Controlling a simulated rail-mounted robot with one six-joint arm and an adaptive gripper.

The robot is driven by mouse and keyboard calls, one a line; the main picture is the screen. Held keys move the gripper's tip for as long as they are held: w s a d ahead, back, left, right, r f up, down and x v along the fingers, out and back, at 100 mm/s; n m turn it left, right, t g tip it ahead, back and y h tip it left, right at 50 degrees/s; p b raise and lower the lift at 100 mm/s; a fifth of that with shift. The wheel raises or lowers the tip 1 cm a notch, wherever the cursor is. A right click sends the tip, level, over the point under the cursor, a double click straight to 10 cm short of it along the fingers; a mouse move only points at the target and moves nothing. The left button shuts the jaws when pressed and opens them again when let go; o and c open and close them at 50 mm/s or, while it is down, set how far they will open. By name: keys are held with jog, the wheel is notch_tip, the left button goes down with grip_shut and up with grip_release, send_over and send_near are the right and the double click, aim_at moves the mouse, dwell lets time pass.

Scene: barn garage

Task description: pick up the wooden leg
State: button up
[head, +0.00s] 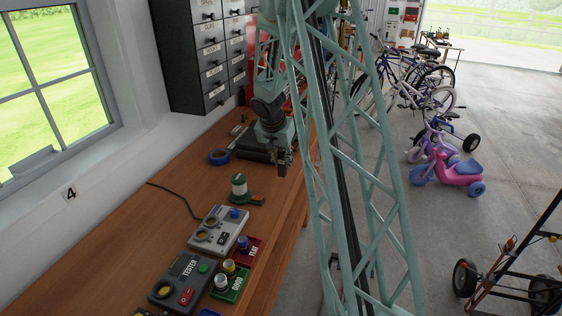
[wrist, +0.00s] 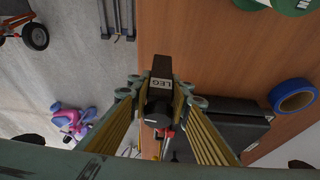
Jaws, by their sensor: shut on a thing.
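The wooden leg (wrist: 162,83) shows in the wrist view as a dark, narrow piece with a pale "LEG" label. My gripper (wrist: 161,98) is shut on it, with a fingertip on each side. In the head view my gripper (head: 281,160) points down near the right edge of the wooden bench (head: 150,215). The leg is small and dark there, and its lower end shows under the fingers. I cannot tell whether it touches the bench top.
A blue tape roll (head: 219,157) lies left of my gripper. A green-and-white spool (head: 239,187), a grey switch box (head: 218,230) and a dark tester (head: 184,279) stand nearer on the bench. Drawers (head: 205,50) hang behind. Beyond the bench's right edge is floor.

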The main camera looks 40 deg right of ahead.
jog(key=s+a+b, duration=0.3)
jog(key=s+a, duration=0.1)
jog(key=s, duration=0.3)
jog(key=shift+s+a+r, duration=0.25)
jog(key=shift+a+r, duration=0.1)
jog(key=shift+r, duration=0.05)
dwell(0.6)
jog(key=w+a+r+n+t+y+b, duration=0.1)
jog(key=a+r+n, duration=0.3)
jog(key=a, duration=0.9)
jog(key=w+a+r+n+y+b, duration=0.1)
jog(key=w+a+r+n, duration=0.3)
jog(key=a, duration=0.9)
jog(key=w+a+r+n+t+y+b, duration=0.1)
jog(key=w+a+r+n, duration=0.2)
jog(key=a, duration=1.1)
jog(key=shift+w+r+n+t+y, duration=0.2)
jog(key=shift+r+n+t+y, duration=0.15)
jog(key=shift+r+n, duration=0.35)
jog(key=shift+a, duration=0.25)
